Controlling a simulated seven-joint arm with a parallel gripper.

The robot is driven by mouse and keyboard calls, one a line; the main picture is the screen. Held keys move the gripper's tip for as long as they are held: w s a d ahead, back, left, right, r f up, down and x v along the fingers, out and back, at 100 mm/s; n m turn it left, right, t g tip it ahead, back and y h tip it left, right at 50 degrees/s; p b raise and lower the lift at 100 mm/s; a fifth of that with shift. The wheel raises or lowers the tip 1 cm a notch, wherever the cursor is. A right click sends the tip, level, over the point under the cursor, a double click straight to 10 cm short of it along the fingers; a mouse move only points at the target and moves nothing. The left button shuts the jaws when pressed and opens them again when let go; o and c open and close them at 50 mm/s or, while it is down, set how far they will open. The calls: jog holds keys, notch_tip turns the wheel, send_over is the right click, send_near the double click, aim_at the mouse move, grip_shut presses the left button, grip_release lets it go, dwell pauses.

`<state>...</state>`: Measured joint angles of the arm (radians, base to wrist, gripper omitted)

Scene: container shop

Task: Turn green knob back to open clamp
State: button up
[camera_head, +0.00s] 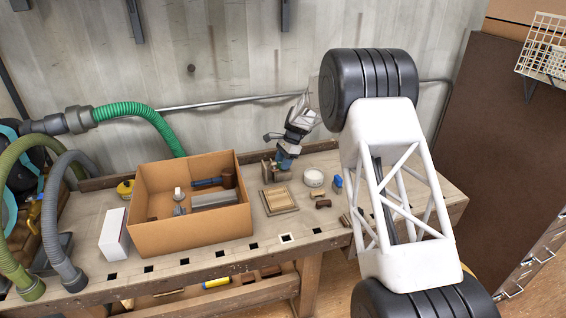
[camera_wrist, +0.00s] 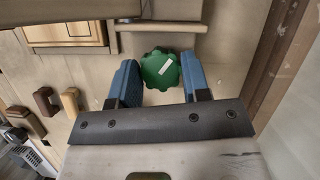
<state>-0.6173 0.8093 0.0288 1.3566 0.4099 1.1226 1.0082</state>
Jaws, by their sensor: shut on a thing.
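The green knob (camera_wrist: 160,69) is round with a scalloped edge and a pale mark on its top. It sits between the two blue fingers of my gripper (camera_wrist: 160,80) in the wrist view, with a finger against each side. My gripper is shut on it. In the head view my gripper (camera_head: 286,158) points down at the back of the workbench, over the clamp (camera_head: 270,168). The knob cannot be made out there, and most of the clamp is hidden or too small to tell its opening.
On the workbench (camera_head: 85,222), a cardboard box (camera_head: 190,237) with tools stands left of my gripper, beside a white box (camera_head: 114,234). A wooden tray (camera_head: 279,200) lies in front of the clamp. A white round container (camera_head: 314,178) and small brown pieces (camera_head: 323,203) are to the right.

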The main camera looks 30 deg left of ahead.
jog(key=shift+r+n+g+h, duration=0.1)
jog(key=shift+n+g+h, duration=0.35)
jog(key=shift+n, duration=1.25)
jog(key=o, duration=0.9)
jog(key=shift+o, duration=0.2)
jog(key=shift+m, duration=0.3)
jog(key=m+t+y, duration=0.1)
jog(key=m, duration=0.3)
jog(key=v, duration=0.8)
jog(key=s+d+r+n+t+h, duration=0.1)
jog(key=s+d+r+t, duration=0.1)
jog(key=d+r, duration=0.5)
jog(key=s+d+r+t+h, duration=0.1)
jog(key=s+d+r+t, duration=0.1)
jog(key=d+r, duration=0.5)
jog(key=shift+s+d+n, duration=0.4)
jog(key=shift+s+d, duration=0.5)
jog(key=shift+d, duration=1.45)
jog(key=shift+r+h, duration=0.15)
jog(key=shift+h, duration=0.1)
